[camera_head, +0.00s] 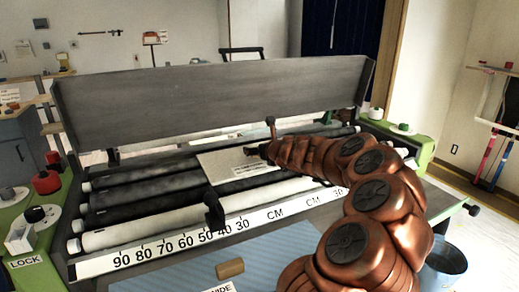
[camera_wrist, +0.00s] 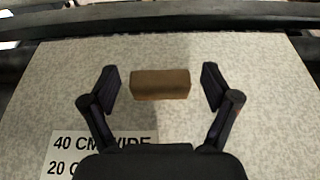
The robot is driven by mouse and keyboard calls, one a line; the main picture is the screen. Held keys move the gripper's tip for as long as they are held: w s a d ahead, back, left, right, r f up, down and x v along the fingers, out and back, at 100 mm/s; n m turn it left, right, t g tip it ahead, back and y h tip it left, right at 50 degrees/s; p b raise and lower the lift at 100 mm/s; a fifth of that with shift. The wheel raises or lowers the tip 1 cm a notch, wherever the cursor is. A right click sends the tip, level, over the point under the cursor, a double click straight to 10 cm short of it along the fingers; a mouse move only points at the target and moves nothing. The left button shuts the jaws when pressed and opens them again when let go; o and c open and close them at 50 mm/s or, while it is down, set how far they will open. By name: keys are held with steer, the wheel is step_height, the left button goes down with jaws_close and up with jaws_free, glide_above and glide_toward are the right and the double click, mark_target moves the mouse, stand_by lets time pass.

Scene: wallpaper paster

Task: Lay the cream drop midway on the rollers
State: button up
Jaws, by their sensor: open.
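The cream drop (camera_head: 222,168) is a pale speckled sheet lying across the black and white rollers (camera_head: 140,192), near their middle in the head view. It fills most of the wrist view (camera_wrist: 60,80), with a printed label (camera_wrist: 85,150) reading "40 CM WIDE". A brown block (camera_wrist: 160,84) stands on the sheet. My gripper (camera_wrist: 161,88) is open, with one finger on each side of the block and a gap on both sides. In the head view my gripper (camera_head: 262,150) is over the sheet's right part, and my arm hides what lies behind it.
A grey raised cover (camera_head: 210,95) stands behind the rollers. A white centimetre scale (camera_head: 180,238) runs along the front. A blue sheet (camera_head: 275,250) with another brown block (camera_head: 230,268) lies in front. Green end housings (camera_head: 28,235) flank the machine. A bucket (camera_head: 446,262) is at right.

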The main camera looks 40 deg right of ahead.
steer(key=p+v, duration=0.2)
steer(key=v, duration=0.9)
steer(key=shift+s+a+r, duration=0.1)
steer(key=shift+s+r, duration=0.1)
steer(key=shift+s, duration=0.25)
